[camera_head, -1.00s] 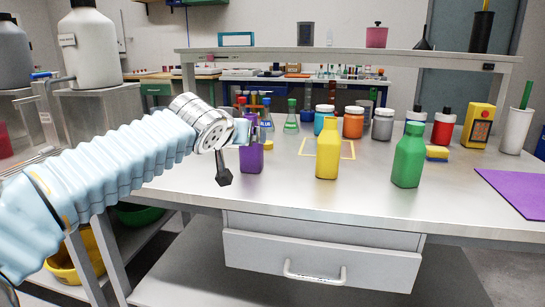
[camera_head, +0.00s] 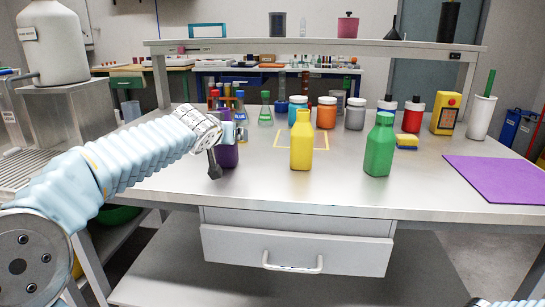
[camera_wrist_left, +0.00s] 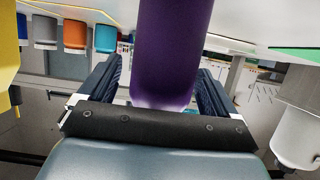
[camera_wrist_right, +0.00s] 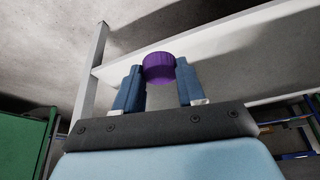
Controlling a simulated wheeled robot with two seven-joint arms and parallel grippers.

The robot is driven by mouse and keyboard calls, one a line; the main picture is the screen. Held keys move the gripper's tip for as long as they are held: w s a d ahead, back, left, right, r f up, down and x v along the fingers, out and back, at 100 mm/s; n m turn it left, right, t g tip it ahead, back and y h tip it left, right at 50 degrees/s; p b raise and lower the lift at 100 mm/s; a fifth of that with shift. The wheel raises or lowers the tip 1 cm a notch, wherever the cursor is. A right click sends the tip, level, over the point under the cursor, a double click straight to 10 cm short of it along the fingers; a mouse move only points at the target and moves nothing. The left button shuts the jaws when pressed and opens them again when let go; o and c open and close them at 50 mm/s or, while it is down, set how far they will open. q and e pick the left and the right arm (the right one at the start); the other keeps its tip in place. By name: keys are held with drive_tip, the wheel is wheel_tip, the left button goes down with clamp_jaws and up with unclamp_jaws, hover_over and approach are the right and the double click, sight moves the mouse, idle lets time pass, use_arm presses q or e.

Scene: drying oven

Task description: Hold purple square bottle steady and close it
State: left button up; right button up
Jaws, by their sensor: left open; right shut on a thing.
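The purple square bottle (camera_head: 228,154) stands upright on the bench, partly hidden behind my left gripper in the head view. In the left wrist view the purple bottle (camera_wrist_left: 172,50) is between the fingers of my left gripper (camera_wrist_left: 153,85), which is open with gaps at both sides. The left gripper also shows in the head view (camera_head: 222,140). My right gripper (camera_wrist_right: 160,75) is shut on a round purple cap (camera_wrist_right: 159,67), held between its fingertips in the right wrist view. The bottle's top is hidden in the head view.
A yellow bottle (camera_head: 302,145) and a green bottle (camera_head: 379,148) stand to the right of the purple bottle. Jars, flasks and a yellow box (camera_head: 446,114) stand behind. A purple mat (camera_head: 500,178) lies at the right. The bench front is clear.

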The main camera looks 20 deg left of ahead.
use_arm(q)
drive_tip(key=shift+x, duration=1)
use_arm(e)
drive_tip(key=shift+r, duration=0.25)
